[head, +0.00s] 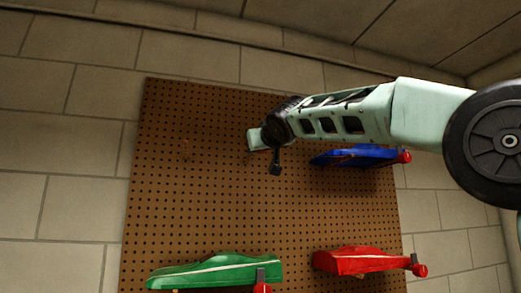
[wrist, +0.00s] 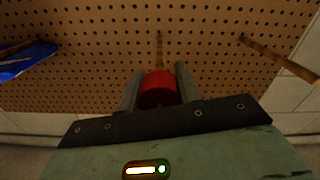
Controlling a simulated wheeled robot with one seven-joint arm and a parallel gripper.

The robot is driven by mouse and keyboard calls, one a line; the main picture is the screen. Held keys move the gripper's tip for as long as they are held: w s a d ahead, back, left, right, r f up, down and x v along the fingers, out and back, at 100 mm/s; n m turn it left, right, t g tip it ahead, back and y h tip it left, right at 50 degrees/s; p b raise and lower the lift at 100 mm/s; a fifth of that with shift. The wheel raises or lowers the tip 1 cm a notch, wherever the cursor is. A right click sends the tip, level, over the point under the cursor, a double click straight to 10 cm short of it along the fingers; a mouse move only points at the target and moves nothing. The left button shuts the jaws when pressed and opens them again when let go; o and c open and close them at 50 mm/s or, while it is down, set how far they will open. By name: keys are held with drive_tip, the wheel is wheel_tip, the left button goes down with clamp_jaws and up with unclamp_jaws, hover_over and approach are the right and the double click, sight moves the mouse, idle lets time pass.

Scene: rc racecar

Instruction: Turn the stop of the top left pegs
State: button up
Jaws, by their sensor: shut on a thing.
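The red stop (wrist: 158,90) sits between the two grey fingers of my gripper (wrist: 157,78) in the wrist view. My gripper is shut on it. A thin wooden peg (wrist: 159,50) runs from the stop toward the pegboard. A second bare wooden peg (wrist: 280,58) sticks out to the right in the wrist view, apart from the gripper. In the head view, my arm reaches to the upper part of the brown pegboard (head: 215,200). The fingers and the held stop cannot be made out there.
A blue car (head: 355,156) hangs right of my gripper in the head view, with a red stop (head: 404,157) at its end. A green car (head: 215,270) and a red car (head: 360,260) hang lower. The middle of the board is bare.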

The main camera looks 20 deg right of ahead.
drive_tip(key=n, duration=0.4)
drive_tip(key=shift+r, duration=0.15)
drive_tip(key=shift+s+n, duration=0.1)
drive_tip(key=shift+n, duration=0.2)
drive_tip(key=shift+a+r, duration=0.1)
drive_tip(key=o, duration=1)
drive_tip(key=shift+a, duration=0.1)
drive_tip(key=shift+c, duration=0.2)
drive_tip(key=s+b, duration=0.7)
drive_tip(key=s, duration=1)
drive_tip(key=shift+s+f, duration=0.15)
drive_tip(key=shift+f, duration=0.05)
